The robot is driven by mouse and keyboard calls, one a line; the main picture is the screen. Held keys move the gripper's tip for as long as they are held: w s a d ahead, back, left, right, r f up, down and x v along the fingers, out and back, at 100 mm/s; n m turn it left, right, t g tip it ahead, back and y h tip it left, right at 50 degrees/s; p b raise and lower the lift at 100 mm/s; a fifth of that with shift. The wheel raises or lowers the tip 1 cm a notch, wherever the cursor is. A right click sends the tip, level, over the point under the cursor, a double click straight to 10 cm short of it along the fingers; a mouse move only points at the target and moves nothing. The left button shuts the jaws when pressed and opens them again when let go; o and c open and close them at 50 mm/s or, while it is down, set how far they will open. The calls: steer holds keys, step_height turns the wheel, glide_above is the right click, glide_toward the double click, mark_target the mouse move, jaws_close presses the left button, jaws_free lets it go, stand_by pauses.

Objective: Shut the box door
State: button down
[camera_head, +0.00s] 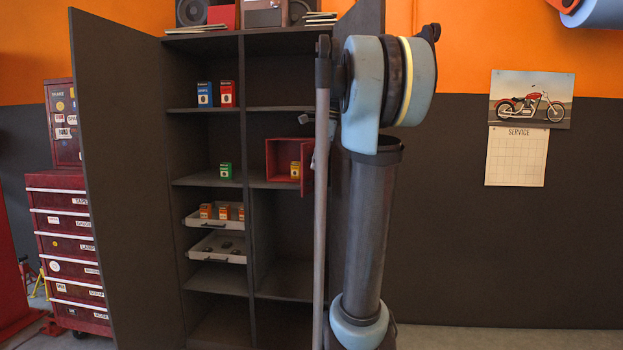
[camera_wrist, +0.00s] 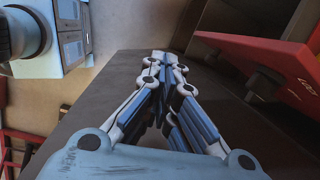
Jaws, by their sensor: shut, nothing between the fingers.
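The small red box (camera_head: 278,153) stands on a shelf in the right half of the open dark cabinet in the head view. Its red door (camera_head: 307,178) is open, standing out at the box's right side. A small orange carton (camera_head: 295,170) is inside. In the wrist view, a red panel with a black knob, seemingly the box door (camera_wrist: 248,42), is at the right. My gripper (camera_wrist: 163,58) is shut and empty, left of this panel and apart from it. In the head view, my arm hides the gripper and the area right of the door.
The tall cabinet's left door (camera_head: 125,180) stands wide open. Small cartons sit on other shelves, and two pulled-out trays (camera_head: 215,255) are lower left. A red tool chest (camera_head: 70,250) stands at far left. The wall at the right, with a calendar (camera_head: 517,157), is clear.

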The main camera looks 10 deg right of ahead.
steer(key=w+d+r+m, duration=0.1)
steer(key=w+r+m, duration=0.3)
steer(key=w, duration=0.2)
steer(key=s+x, duration=0.1)
steer(key=x, duration=0.8)
steer(key=shift+w+a+f, duration=0.15)
steer(key=shift+w+f, duration=0.05)
steer(key=shift+w, duration=0.15)
